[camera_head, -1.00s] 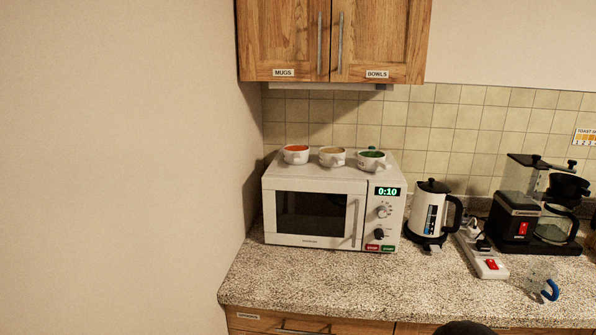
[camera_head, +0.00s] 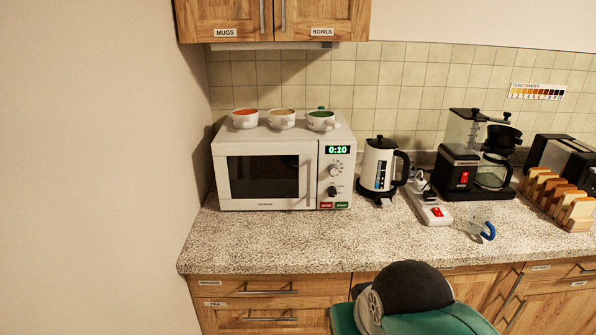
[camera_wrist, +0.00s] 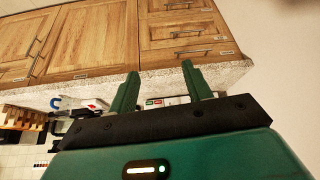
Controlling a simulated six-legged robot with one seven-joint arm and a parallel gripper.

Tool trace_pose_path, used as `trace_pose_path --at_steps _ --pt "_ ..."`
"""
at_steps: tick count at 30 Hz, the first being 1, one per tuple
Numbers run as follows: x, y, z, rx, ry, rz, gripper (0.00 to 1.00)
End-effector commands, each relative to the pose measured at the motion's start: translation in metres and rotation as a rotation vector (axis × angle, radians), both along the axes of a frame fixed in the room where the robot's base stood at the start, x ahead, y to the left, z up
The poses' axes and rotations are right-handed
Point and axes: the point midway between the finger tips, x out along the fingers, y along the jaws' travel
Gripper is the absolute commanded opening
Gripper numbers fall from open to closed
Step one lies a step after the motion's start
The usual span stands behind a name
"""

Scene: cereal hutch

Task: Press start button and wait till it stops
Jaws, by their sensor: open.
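A white microwave (camera_head: 230,205) stands on the speckled counter at the left, its door shut. Its green display (camera_head: 338,150) reads 0:10. Two knobs sit below the display. At the panel's bottom are a red button (camera_head: 327,205) and a green start button (camera_head: 342,205). In the wrist view, the red and green buttons show small between my fingers. My gripper (camera_wrist: 160,90) is open and empty, its two green fingers apart, with the counter edge beyond them. The wrist picture is upside down. In the head view, my arm shows at the bottom and the fingers are not seen.
Three cups (camera_head: 282,118) stand on top of the microwave. Counter in front of the microwave is clear.

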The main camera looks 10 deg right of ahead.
Motion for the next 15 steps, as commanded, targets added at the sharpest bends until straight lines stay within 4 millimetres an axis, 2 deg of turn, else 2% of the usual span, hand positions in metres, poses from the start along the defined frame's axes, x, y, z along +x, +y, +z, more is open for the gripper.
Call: trace_pose_path --at_steps 3,9,11,15 --pt "0.0001 0.0000 0.0000 0.000 0.000 0.000 0.49" --pt "0.0001 0.0000 0.0000 0.000 0.000 0.000 0.10" --pt "0.0001 0.0000 0.0000 0.000 0.000 0.000 0.00" --pt "0.0001 0.0000 0.0000 0.000 0.000 0.000 0.00"
